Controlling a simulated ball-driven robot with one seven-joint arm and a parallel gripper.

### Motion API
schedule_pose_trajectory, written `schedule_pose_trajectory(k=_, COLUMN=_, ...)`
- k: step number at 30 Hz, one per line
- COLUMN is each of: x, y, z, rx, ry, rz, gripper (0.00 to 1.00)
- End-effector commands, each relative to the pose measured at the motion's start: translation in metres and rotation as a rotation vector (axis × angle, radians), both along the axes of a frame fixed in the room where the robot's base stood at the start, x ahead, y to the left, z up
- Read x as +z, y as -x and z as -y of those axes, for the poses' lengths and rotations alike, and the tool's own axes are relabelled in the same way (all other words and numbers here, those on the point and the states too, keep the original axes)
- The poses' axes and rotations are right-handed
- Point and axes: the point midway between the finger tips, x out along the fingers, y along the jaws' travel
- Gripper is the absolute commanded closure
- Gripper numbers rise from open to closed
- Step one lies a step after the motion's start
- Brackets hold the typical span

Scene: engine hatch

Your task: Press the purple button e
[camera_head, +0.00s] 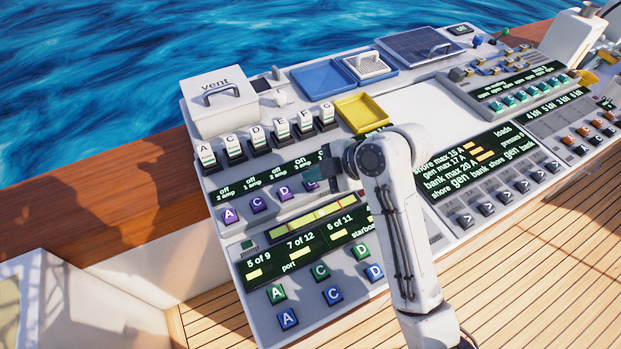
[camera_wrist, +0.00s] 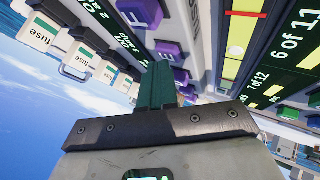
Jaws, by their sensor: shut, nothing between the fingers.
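In the wrist view the purple button E (camera_wrist: 168,49) stands in a row of purple buttons, just beyond my fingertips. In the head view my gripper (camera_head: 313,177) is over the right part of the purple row. The purple buttons A (camera_head: 230,215), C (camera_head: 258,204) and D (camera_head: 284,194) show to its left. Button E is largely hidden there by my gripper.
White fuse switches (camera_head: 257,140) stand behind the purple row, with a white vent box (camera_head: 219,103) and a yellow tray (camera_head: 361,113) farther back. Green buttons (camera_head: 320,271) and blue buttons (camera_head: 332,295) lie in front, below the dark displays. Sea lies beyond the wooden rail.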

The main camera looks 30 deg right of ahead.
Motion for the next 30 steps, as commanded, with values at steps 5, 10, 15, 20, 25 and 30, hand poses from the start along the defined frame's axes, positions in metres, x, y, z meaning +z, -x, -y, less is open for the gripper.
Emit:
schedule_pose_trajectory(k=5, x=-0.003, y=0.0, z=0.0, rx=0.0, ry=0.0, rz=-0.002, gripper=1.0)
schedule_pose_trajectory(k=10, x=-0.005, y=0.0, z=0.0, rx=0.0, ry=0.001, rz=-0.002, gripper=1.0)
schedule_pose_trajectory(k=15, x=-0.005, y=0.0, z=0.0, rx=0.0, ry=0.001, rz=-0.002, gripper=1.0)
schedule_pose_trajectory(k=20, x=-0.004, y=0.0, z=0.0, rx=0.0, ry=0.001, rz=-0.002, gripper=1.0)
schedule_pose_trajectory(k=25, x=0.003, y=0.0, z=0.0, rx=0.0, ry=0.001, rz=-0.002, gripper=1.0)
schedule_pose_trajectory(k=30, x=0.013, y=0.0, z=0.0, rx=0.0, ry=0.001, rz=-0.002, gripper=1.0)
